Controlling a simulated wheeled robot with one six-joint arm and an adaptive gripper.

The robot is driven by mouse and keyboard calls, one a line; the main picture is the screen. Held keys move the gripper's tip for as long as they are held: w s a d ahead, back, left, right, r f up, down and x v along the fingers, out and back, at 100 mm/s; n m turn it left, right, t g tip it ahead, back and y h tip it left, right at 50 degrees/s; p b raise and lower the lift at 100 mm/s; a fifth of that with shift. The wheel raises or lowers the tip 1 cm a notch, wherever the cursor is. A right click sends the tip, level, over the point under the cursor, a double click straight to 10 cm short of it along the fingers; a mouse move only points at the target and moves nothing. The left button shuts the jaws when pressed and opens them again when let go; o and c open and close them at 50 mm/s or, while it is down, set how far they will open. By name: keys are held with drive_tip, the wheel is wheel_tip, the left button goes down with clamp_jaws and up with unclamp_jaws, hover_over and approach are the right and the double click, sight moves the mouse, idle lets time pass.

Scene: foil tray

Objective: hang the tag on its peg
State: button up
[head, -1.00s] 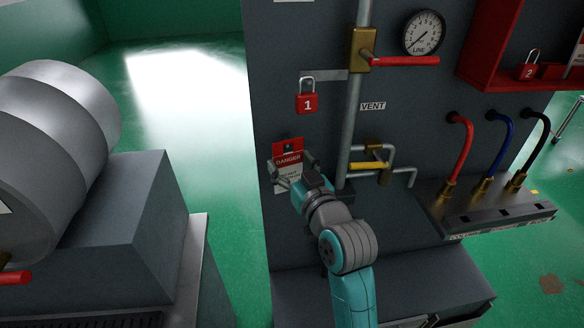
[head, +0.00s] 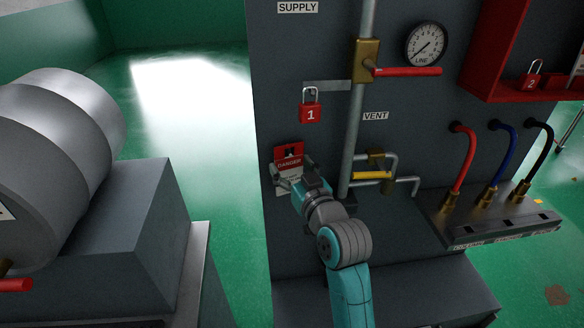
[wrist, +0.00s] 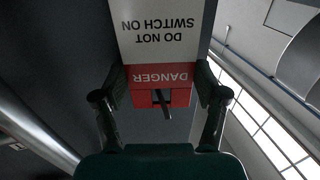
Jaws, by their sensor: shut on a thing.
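The red and white DANGER tag (head: 289,158) is upright against the dark panel, below and left of the red padlock marked 1. My gripper (head: 292,173) is shut on the tag by its side edges. In the wrist view the tag (wrist: 160,52) appears upside down between the two fingers (wrist: 160,85), its red end nearest the camera. A dark, narrow peg (wrist: 163,104) shows at the hole in the red end. I cannot tell whether it passes through the hole or how far the tag sits on it.
The red padlock 1 (head: 310,110) hangs from a bracket above the tag. A vertical pipe (head: 353,130) with a red-handled valve (head: 405,72) and a yellow-handled vent valve (head: 372,175) stand to the right. A large grey cylinder (head: 60,130) is at left.

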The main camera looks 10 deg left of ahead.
idle(0.4)
drive_tip(key=o, duration=1)
drive_tip(key=shift+s, duration=0.1)
drive_tip(key=v, duration=1.2)
drive_tip(key=s+d+f+m+h, duration=0.2)
drive_tip(key=s+d+f+h, duration=0.1)
drive_tip(key=s+d+f, duration=0.6)
drive_tip(key=s+d+f+m+h, duration=0.3)
drive_tip(key=s+d+f, duration=0.2)
drive_tip(key=s+f, duration=0.45)
drive_tip(key=s+d+f+h, duration=0.1)
drive_tip(key=s+d, duration=0.2)
drive_tip(key=s, duration=0.8)
drive_tip(key=s+d+f+m+h, duration=0.1)
drive_tip(key=s+d+f+h, duration=0.1)
drive_tip(key=s, duration=1)
drive_tip(key=shift+d+h, duration=0.3)
drive_tip(key=shift+d, duration=0.35)
